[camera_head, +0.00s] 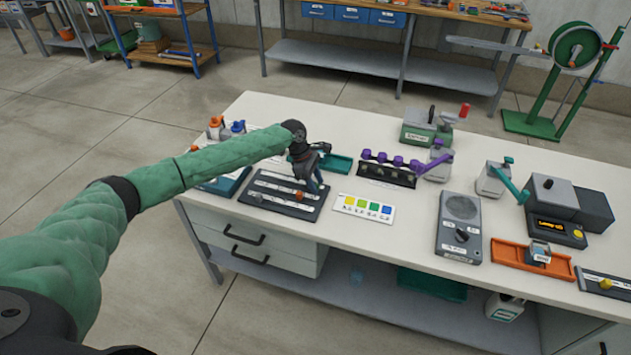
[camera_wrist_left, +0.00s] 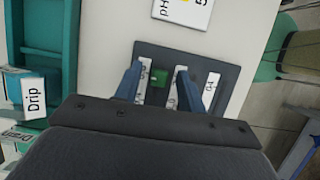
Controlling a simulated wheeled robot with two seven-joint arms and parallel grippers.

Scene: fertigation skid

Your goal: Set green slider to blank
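The slider panel (camera_head: 283,207) is a dark plate with pale label strips on the table, below my left gripper. It also shows in the left wrist view (camera_wrist_left: 225,70). The green slider (camera_wrist_left: 160,77) is a small green block on one pale strip. My left gripper (camera_head: 312,187) points down over the panel. In the left wrist view its blue-grey fingers (camera_wrist_left: 158,88) are apart, one on each side of the green slider, with gaps showing. In the head view the gripper hides the green slider. The strip lettering is too small to read surely. My right gripper is not in view.
A card with coloured squares (camera_head: 363,208) lies right of the panel. A green tray (camera_head: 336,164) and a purple-handled valve rack (camera_head: 388,172) stand behind. A teal box (camera_head: 225,184) is left of the panel. A grey speaker box (camera_head: 460,226) stands further right.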

